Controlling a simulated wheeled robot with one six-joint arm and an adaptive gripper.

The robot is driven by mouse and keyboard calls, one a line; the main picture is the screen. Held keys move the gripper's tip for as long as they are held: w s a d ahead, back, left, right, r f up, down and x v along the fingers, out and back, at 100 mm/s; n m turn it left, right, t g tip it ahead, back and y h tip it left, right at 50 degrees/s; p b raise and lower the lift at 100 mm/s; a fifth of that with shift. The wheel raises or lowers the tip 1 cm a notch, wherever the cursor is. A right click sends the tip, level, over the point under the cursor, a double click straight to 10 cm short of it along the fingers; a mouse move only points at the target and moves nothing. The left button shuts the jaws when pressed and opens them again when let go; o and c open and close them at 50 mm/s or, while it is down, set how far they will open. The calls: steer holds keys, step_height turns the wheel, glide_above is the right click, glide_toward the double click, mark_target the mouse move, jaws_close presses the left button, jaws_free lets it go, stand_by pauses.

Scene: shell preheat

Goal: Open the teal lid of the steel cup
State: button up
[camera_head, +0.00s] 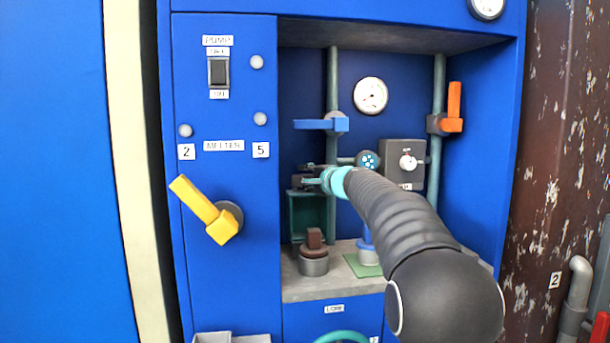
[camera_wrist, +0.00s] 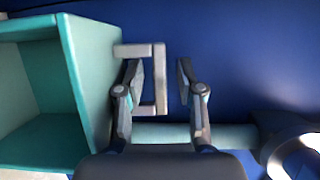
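A grey metal cup (camera_head: 314,266) stands on the shelf of the alcove in the head view, with a brown block (camera_head: 314,238) on top. I cannot make out a teal lid on it. Behind and above it is a teal box (camera_head: 292,217), dark inside; it also shows at the left of the wrist view (camera_wrist: 88,75). A pale grey U-shaped handle (camera_wrist: 160,80) sticks out from the box's side. My gripper (camera_wrist: 159,66) is open, its fingers apart on either side of the handle's long bar. In the head view my gripper (camera_head: 305,182) is above the cup, small and partly hidden.
A blue object (camera_head: 367,251) stands on a green mat (camera_head: 356,265), partly hidden by my arm. Vertical pipes carry a blue lever (camera_head: 315,124) and an orange lever (camera_head: 454,105). A grey control box (camera_head: 402,152) is right of my gripper. A yellow lever (camera_head: 205,208) juts out at left.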

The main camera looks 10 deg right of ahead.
mark_target(307, 192)
steer(key=shift+w, duration=0.15)
jaws_close()
steer(key=shift+s+b, duration=0.75)
steer(key=shift+b, duration=0.2)
steer(key=shift+s+f+b, duration=0.15)
steer(key=shift+s+b, duration=0.2)
steer(key=shift+b, duration=0.9)
steer(key=shift+s+t+b, duration=0.4)
steer(key=shift+t+b, duration=0.1)
steer(key=shift+b, duration=0.65)
steer(key=shift+s+r, duration=0.15)
steer(key=shift+r, duration=0.25)
